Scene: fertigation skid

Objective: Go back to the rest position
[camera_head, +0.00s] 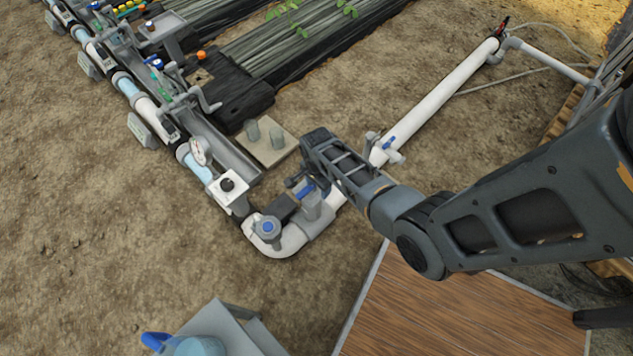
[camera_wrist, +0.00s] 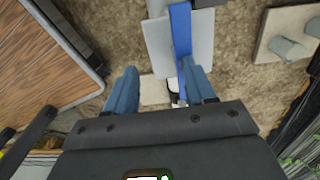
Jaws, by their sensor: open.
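My gripper (camera_wrist: 158,70) is open and empty, its two blue-grey fingers apart in the wrist view. A bright blue valve lever (camera_wrist: 181,32) shows beyond the fingers, close beside the right one in the picture; I cannot tell whether they touch. The lever lies over a pale grey valve body (camera_wrist: 155,45). In the head view my arm reaches in from the right, and its dark gripper end is over the pipe elbow area. There a blue lever (camera_head: 306,190) shows on a grey valve (camera_head: 314,207) beside it. The fingertips are not clear in the head view.
A white pipe (camera_head: 440,98) runs to the upper right. The skid's pipe line with gauge (camera_head: 198,150) and valves runs to the upper left. A wooden-topped table (camera_head: 450,310) is below my arm. A grey stand (camera_head: 235,330) with a blue-handled jug (camera_head: 195,346) is at bottom.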

